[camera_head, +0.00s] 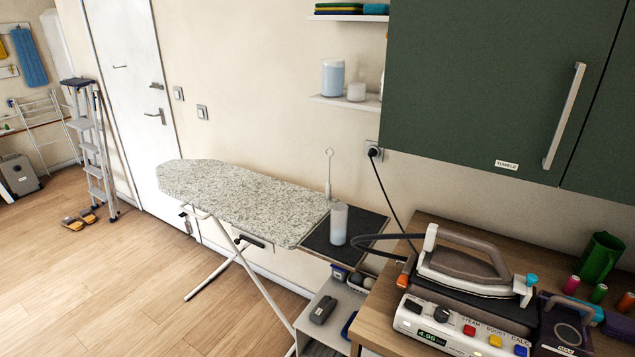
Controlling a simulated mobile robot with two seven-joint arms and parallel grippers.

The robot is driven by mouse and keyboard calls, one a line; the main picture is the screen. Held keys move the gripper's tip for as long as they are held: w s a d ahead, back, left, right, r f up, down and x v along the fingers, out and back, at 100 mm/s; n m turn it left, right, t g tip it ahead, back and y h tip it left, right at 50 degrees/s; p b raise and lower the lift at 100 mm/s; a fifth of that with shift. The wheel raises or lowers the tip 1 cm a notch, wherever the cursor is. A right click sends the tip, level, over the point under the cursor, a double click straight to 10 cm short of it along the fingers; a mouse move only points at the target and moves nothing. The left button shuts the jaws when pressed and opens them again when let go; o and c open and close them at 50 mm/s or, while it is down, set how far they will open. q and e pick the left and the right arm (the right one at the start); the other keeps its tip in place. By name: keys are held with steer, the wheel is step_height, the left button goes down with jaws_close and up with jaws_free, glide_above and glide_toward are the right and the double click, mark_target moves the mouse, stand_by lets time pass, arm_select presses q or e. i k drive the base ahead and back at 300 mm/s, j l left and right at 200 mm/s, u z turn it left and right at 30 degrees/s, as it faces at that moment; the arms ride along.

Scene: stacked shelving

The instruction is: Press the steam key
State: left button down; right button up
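The steam station (408,322) stands on the wooden counter at the lower right, with the iron (470,262) resting on top. Its front panel has a lit green display, a black knob (441,314) and a row of coloured keys. The red key (469,330) is under the label that reads STEAM. The yellow key (495,341) and the blue key (520,350) follow to its right, under labels that seem to read BOOST and CALC. I cannot tell whether any key is pressed. Neither gripper is in view.
A green mug (599,257), thread spools and a dark device (562,330) sit right of the station. A black hose arches left of the iron. The ironing board (245,198) stands left, with a bottle (339,224) at its end. Green cabinets (470,80) hang above the counter.

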mark_target(468, 331)
steer(key=z, duration=1.35)
